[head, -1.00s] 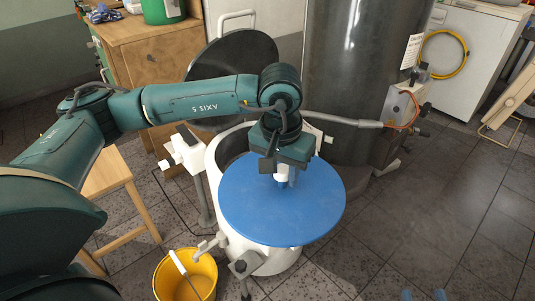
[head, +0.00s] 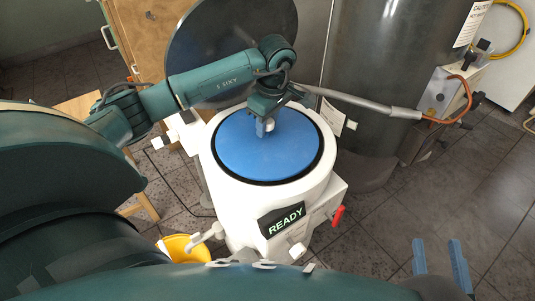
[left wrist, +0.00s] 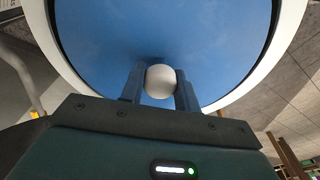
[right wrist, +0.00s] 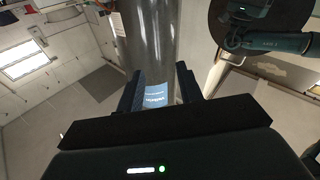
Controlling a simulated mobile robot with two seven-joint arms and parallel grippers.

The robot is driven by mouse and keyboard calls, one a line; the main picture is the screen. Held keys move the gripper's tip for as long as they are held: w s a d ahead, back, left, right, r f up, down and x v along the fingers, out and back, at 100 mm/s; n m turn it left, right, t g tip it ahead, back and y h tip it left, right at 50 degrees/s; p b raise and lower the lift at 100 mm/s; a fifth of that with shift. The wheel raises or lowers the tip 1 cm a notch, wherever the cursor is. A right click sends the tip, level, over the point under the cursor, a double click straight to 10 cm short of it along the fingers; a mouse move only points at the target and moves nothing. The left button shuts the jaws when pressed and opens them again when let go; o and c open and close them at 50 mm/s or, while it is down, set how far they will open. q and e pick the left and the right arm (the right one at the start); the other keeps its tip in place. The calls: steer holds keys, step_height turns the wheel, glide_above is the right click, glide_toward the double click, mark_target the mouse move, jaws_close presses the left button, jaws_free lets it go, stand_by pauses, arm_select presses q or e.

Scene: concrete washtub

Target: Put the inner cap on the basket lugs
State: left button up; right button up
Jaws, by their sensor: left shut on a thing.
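The blue round inner cap (head: 260,160) lies level within the mouth of the white drum (head: 225,186), with a dark ring showing around its edge. Its white knob (left wrist: 160,82) sits between the fingers of my left gripper (head: 266,128), which is shut on it. In the left wrist view the cap (left wrist: 215,40) fills the drum mouth. The basket and its lugs are hidden beneath the cap, so I cannot tell whether the cap touches them. My right gripper (head: 440,262) is open and empty, low at the right; its fingers are wide apart in the right wrist view (right wrist: 160,90).
A dark round lid (head: 215,45) stands open behind the drum. The drum front has a READY sign (head: 284,221) and red handle (head: 338,216). A yellow bucket (head: 180,248) stands front left.

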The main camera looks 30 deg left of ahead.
mark_target(268, 146)
arm_select(q)
step_height(268, 146, down, 8)
steer(key=shift+r+b, duration=0.1)
steer(key=shift+b, duration=1.15)
steer(key=shift+f, duration=0.35)
steer(key=shift+r, duration=0.1)
arm_select(e)
steer(key=shift+w+a+m+y, duration=0.15)
steer(key=shift+a+m+y, duration=0.15)
arm_select(q)
steer(key=o, duration=1)
